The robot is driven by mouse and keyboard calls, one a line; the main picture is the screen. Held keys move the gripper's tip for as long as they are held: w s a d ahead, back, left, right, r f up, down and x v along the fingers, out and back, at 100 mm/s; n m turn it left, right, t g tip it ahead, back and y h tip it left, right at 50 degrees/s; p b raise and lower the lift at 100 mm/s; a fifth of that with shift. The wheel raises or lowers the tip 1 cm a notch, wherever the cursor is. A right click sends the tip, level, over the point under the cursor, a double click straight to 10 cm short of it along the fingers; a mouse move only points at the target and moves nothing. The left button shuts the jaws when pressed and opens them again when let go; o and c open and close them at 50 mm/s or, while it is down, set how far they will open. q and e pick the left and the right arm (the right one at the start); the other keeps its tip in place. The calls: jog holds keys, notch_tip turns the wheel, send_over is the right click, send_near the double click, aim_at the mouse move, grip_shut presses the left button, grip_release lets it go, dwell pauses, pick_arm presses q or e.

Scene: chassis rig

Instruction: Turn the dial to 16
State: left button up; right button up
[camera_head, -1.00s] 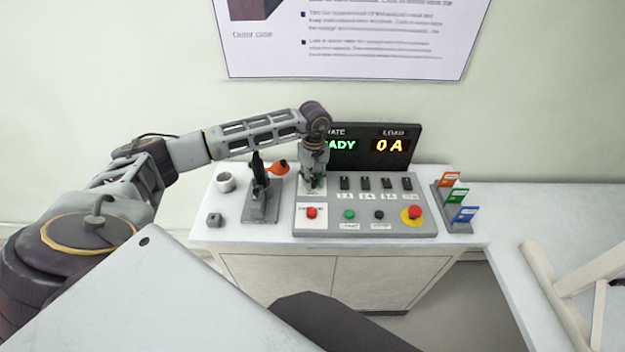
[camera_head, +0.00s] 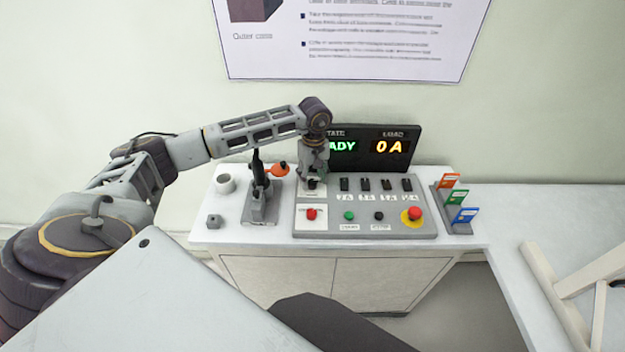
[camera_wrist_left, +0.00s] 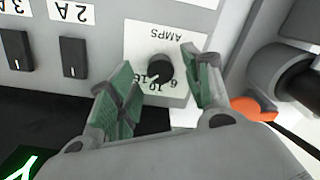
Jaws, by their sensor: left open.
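The dial (camera_wrist_left: 160,70) is a round black knob on a white plate labelled AMPS, with 6, 10 and 16 readable in the left wrist view. A light mark on it points toward the lower left, near the 10 and 16; I cannot tell exactly which. In the head view the dial (camera_head: 312,184) shows just below my left gripper (camera_head: 314,170). My left gripper (camera_wrist_left: 162,90) is open, its green-padded fingers on either side of the dial with gaps. The display (camera_head: 375,147) shows a green word ending in ADY and an orange 0 A. My right gripper is out of view.
The panel (camera_head: 440,233) carries several black switches (camera_head: 364,185), a red button (camera_head: 311,214), a green button (camera_head: 349,215) and a red mushroom button (camera_head: 415,213). A lever with an orange part (camera_head: 279,168) stands close left of the gripper. Coloured tags (camera_head: 456,198) stand at right.

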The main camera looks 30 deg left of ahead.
aim_at(313, 181)
pick_arm(q)
notch_tip(313, 181, up, 11)
jog(key=shift+w+f, duration=0.15)
jog(key=shift+f, duration=0.05)
dwell(0.3)
jog(key=shift+f, duration=0.1)
dwell(0.5)
